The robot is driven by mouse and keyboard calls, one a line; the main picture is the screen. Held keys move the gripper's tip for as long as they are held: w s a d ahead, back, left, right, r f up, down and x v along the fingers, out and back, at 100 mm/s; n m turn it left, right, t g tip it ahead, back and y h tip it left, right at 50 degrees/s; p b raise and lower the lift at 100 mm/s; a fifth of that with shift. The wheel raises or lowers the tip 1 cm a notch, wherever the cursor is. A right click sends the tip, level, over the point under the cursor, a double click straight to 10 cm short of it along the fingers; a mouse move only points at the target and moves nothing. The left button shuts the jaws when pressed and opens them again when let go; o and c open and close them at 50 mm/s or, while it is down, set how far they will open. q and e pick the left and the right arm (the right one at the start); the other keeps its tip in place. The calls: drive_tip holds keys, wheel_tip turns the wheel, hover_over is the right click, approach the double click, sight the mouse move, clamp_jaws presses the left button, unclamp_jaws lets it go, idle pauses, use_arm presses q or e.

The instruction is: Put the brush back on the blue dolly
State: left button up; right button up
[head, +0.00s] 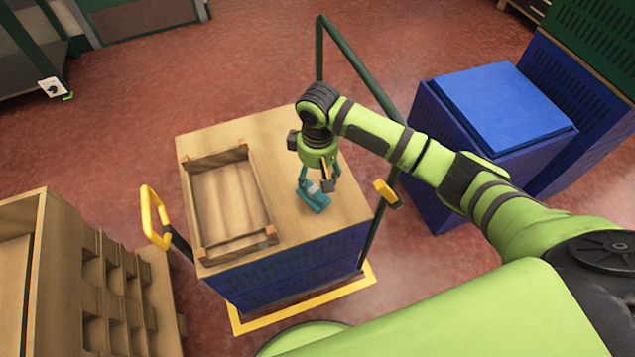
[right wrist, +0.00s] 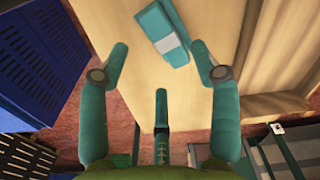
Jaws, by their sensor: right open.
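A teal block-like object with a pale band, seemingly the brush (head: 313,201), lies on the wooden top of the middle stack. It also shows in the right wrist view (right wrist: 166,35), beyond the fingertips. My right gripper (head: 319,182) points down just above it, open and empty. Its teal fingers are spread in the right wrist view (right wrist: 161,66), with the brush apart from them. The middle stack has blue slatted sides (head: 290,272) and a yellow base frame; I cannot tell whether this is the blue dolly. My left gripper is not in view.
An empty wooden tray (head: 196,212) sits left of the brush. A dark green rail (head: 358,62) and yellow handles (head: 150,215) stand around the stack. A blue box (head: 505,105) stands at the right, wooden shelving (head: 50,270) at the lower left. Red floor is clear at the back.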

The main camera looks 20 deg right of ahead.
sight(318, 190)
wheel_tip(318, 190, up, 5)
drive_tip(key=shift+r, duration=0.1)
